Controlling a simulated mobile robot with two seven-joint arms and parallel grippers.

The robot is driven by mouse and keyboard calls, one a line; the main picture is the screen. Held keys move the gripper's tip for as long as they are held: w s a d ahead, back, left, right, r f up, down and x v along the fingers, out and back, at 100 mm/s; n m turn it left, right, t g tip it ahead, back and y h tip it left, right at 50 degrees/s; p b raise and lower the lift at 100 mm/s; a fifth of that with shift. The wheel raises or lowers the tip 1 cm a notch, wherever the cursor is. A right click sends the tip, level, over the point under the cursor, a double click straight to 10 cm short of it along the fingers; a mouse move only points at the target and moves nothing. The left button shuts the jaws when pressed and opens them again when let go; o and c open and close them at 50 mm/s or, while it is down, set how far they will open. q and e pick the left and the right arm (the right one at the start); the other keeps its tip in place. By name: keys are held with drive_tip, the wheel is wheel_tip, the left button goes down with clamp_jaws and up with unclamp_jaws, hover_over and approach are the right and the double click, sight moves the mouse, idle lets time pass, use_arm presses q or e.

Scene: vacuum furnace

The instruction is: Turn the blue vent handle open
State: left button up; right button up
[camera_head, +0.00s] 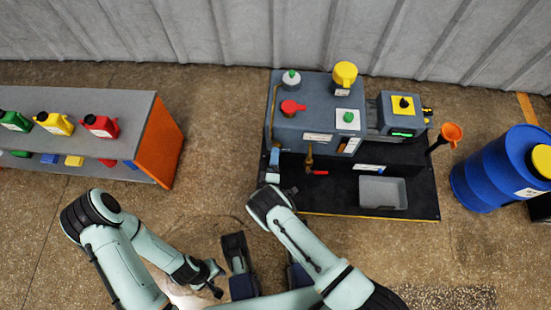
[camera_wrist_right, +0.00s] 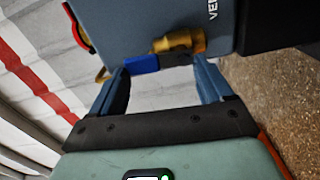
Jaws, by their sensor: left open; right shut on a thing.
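The blue vent handle (camera_wrist_right: 142,64) shows in the right wrist view, below a brass valve fitting (camera_wrist_right: 180,42) on the machine's grey side. My right gripper (camera_wrist_right: 163,68) is shut on the handle, with its fingers on either side. In the head view my right gripper (camera_head: 273,167) is at the left front side of the grey furnace (camera_head: 318,95); the handle cannot be made out there. My left gripper (camera_head: 213,278) is open and empty, low over the floor and away from the machine.
A red-handled valve (camera_head: 316,172) and a grey bin (camera_head: 383,192) are on the machine's black base. A shelf with coloured cans (camera_head: 150,125) stands left. Floor between shelf and machine is clear.

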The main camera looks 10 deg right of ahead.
drive_tip(key=shift+w+a+r+n, duration=0.1)
drive_tip(key=shift+w+n, duration=0.05)
drive_tip(key=shift+n, duration=0.45)
drive_tip(key=o, duration=1)
drive_tip(key=shift+c, duration=0.2)
